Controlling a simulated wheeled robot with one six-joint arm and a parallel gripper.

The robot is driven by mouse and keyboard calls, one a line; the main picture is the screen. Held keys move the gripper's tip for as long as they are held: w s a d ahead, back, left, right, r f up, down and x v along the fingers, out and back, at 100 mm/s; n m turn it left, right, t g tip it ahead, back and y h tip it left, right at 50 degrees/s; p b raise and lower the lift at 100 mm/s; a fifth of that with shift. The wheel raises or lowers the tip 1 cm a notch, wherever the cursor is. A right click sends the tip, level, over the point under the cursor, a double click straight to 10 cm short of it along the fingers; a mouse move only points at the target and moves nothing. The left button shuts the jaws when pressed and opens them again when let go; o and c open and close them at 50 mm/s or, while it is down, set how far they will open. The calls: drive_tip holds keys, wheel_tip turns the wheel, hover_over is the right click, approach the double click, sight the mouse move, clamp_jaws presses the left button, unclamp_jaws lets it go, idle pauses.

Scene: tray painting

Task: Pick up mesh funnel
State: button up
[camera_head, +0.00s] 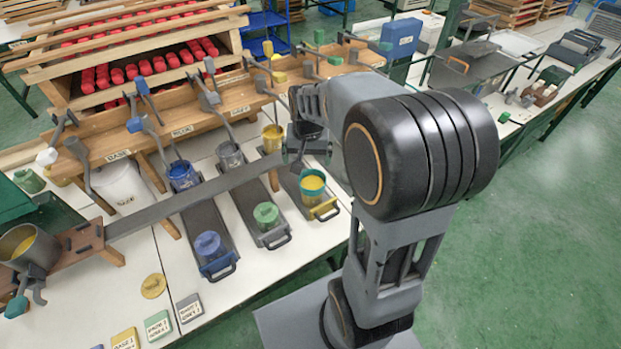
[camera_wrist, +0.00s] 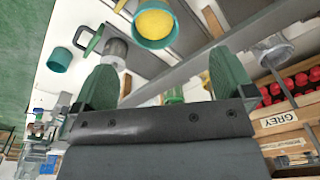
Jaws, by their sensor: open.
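I cannot single out the mesh funnel with certainty. A teal-rimmed round vessel with a yellow top (camera_head: 312,184) stands at the near end of the right grey tray, just below my gripper (camera_head: 303,155). It also shows in the wrist view at the top (camera_wrist: 153,24), ahead of my green fingers. In that view, my gripper (camera_wrist: 165,78) is open, its fingers wide apart with nothing held between them. A grey metal cylinder (camera_wrist: 114,52) appears just beyond the left finger. In the head view, my arm hides part of the table behind the gripper.
Three grey trays (camera_head: 205,222) run across the white table, with blue and green lidded pots near their front ends. A wooden rack (camera_head: 125,150) with levers stands behind. A metal pot (camera_head: 38,252) of yellow sits at left. Labelled blocks (camera_head: 158,325) lie at the front.

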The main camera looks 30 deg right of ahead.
drive_tip(key=w+d+f+m+p, duration=0.1)
drive_tip(key=w+d+f+m, duration=0.1)
drive_tip(key=w+d, duration=0.15)
drive_tip(key=g+p, duration=0.1)
hover_over(312, 186)
wheel_tip(312, 186, down, 8)
drive_tip(key=shift+f+p, duration=0.85)
drive_tip(key=shift+f, duration=2.35)
drive_tip(key=shift+c, duration=0.3)
drive_tip(key=c, duration=0.6)
drive_tip(key=shift+c, duration=0.3)
drive_tip(key=shift+r, duration=0.15)
